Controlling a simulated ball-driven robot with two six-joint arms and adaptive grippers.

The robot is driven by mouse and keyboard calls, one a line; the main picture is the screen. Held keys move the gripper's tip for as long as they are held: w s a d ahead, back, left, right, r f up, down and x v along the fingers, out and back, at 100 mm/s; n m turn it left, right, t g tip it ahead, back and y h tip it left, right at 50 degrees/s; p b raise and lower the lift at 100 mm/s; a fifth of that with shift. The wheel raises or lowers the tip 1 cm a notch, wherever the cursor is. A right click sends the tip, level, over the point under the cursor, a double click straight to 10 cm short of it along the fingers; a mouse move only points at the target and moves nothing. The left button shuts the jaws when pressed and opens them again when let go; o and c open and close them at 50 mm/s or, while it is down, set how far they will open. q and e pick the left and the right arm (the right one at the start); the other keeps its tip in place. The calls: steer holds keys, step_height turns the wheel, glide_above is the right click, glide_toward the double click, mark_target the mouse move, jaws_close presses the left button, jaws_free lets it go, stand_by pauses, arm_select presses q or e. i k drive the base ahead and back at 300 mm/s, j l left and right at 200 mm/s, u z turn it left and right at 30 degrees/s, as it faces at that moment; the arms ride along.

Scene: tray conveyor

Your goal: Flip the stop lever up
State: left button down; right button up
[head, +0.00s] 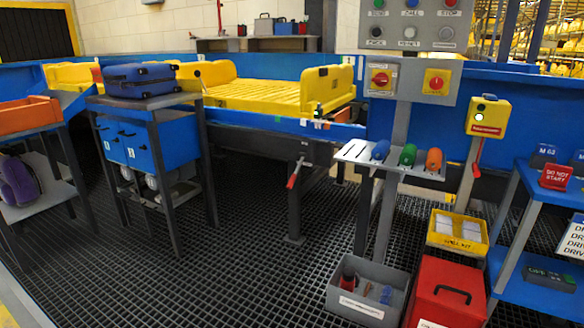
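Two red levers are in view, and I cannot read which one is the stop lever. One red-handled lever (295,173) hangs down from a grey bracket on the conveyor's front leg, tilted to the lower left. The other red lever (477,155) hangs down below a yellow box (488,117) on a post at the right. Neither of my grippers shows in the head view.
A yellow tray (270,95) sits on the blue conveyor. A control panel (411,80) with knobs and a grey shelf (352,152) with coloured handles stand between the levers. A grey bin (385,283) and red case (447,290) block the floor at right. The middle grating (250,260) is clear.

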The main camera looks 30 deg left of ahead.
mark_target(292, 180)
steer(key=i+j, duration=0.2)
steer(key=j, duration=0.2)
steer(key=i+j+z, duration=0.1)
steer(key=i+j, duration=0.15)
steer(key=j, duration=0.15)
steer(key=i+j, duration=0.2)
steer(key=j, duration=0.2)
steer(key=i+j+z, duration=0.1)
steer(key=j, duration=0.3)
steer(key=i+j, duration=0.3)
steer(key=j, duration=0.15)
steer(key=i+j+z, duration=0.1)
steer(key=j, duration=0.3)
steer(key=i+j, duration=0.25)
steer(key=j, duration=0.2)
steer(key=i+j+z, duration=0.1)
steer(key=j, duration=0.35)
steer(key=i, duration=0.05)
